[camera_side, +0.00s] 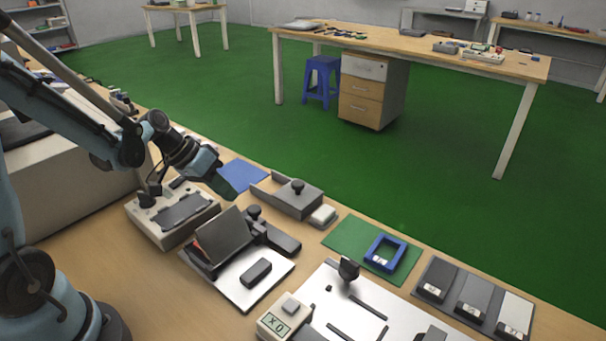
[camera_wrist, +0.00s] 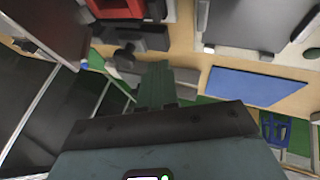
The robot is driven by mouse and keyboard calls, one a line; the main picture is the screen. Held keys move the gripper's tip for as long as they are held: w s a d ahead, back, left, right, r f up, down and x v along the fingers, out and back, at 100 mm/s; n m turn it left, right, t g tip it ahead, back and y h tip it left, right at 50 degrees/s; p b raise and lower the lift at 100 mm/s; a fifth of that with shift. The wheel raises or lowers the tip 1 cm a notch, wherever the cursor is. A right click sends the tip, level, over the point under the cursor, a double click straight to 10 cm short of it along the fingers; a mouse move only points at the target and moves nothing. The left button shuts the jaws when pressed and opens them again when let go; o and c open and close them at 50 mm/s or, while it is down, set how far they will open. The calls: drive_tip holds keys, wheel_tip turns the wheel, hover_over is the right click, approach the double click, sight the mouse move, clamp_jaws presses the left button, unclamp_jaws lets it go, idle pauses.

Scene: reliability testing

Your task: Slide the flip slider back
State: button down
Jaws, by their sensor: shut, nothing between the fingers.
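A device with a tilted dark flip panel (camera_side: 222,238) stands on a light plate (camera_side: 258,285) in the middle of the bench. A black knob (camera_side: 254,212) and a dark grey slider bar (camera_side: 277,237) sit at its far right side. Which part is the flip slider is not labelled. The panel's red part (camera_wrist: 118,8) appears at the top of the wrist view. My gripper (camera_side: 225,190) is shut and empty, above and behind the panel, apart from it. In the wrist view, its closed fingers (camera_wrist: 156,88) point up the picture.
A box with a dark pad (camera_side: 184,211) stands left of the panel. A blue mat (camera_side: 242,174) and a grey block with a knob (camera_side: 292,197) lie behind. A green mat (camera_side: 345,238) with a blue frame (camera_side: 385,252) lies to the right. A white board (camera_side: 345,308) is in front.

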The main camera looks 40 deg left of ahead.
sight(251, 215)
drive_tip(key=shift+w+d+f, duration=0.1)
drive_tip(key=shift+d+f, duration=0.05)
drive_tip(key=shift+d, duration=0.65)
drive_tip(key=shift+w+d+f, duration=0.1)
drive_tip(key=shift+d, duration=0.65)
drive_tip(key=shift+d, duration=2.25)
drive_tip(key=shift+a, duration=0.1)
